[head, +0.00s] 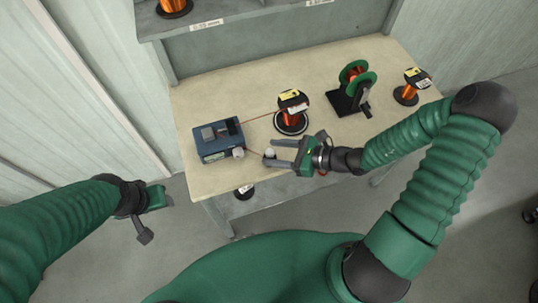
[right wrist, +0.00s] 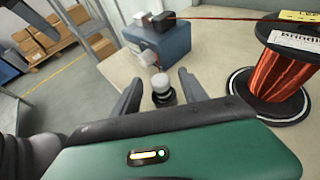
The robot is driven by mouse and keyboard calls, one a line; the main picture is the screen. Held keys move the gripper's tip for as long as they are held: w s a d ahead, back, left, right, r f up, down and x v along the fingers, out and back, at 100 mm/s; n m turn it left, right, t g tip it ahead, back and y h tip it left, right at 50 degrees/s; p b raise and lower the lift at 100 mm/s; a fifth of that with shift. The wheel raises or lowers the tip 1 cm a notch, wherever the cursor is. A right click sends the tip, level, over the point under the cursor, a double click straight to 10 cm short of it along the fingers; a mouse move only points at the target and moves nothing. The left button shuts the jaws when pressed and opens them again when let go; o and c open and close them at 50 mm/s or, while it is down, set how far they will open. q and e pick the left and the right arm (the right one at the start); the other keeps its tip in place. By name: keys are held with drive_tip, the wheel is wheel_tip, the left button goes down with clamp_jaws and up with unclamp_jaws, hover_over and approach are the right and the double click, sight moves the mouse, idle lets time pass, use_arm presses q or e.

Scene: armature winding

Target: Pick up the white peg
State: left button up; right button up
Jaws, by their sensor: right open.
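The white peg (right wrist: 161,84) has a white rounded top and a dark lower part. It stands upright on the table, and its white top also shows in the head view (head: 270,153). My right gripper (head: 268,154) is open at the table's front edge, with its fingers pointing left. In the right wrist view my right gripper (right wrist: 159,78) has one finger on each side of the peg, with gaps visible, and nothing is gripped. My left gripper (head: 148,215) hangs away from the table at the lower left; its jaw opening is unclear.
A blue winding machine (head: 219,140) with a white knob stands left of the peg. A copper wire runs from it to a copper spool (head: 291,118). A green-flanged spool stand (head: 352,91) and another spool (head: 407,91) stand farther right. The table (head: 210,96) is bare at back left.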

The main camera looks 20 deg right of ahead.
drive_tip(key=x, duration=0.2)
drive_tip(key=f+x, duration=0.1)
drive_tip(key=x, duration=0.1)
drive_tip(key=shift+w+f, duration=0.15)
drive_tip(key=shift+w+a, duration=0.15)
drive_tip(key=shift+a, duration=0.25)
drive_tip(key=shift+d, duration=0.15)
clamp_jaws()
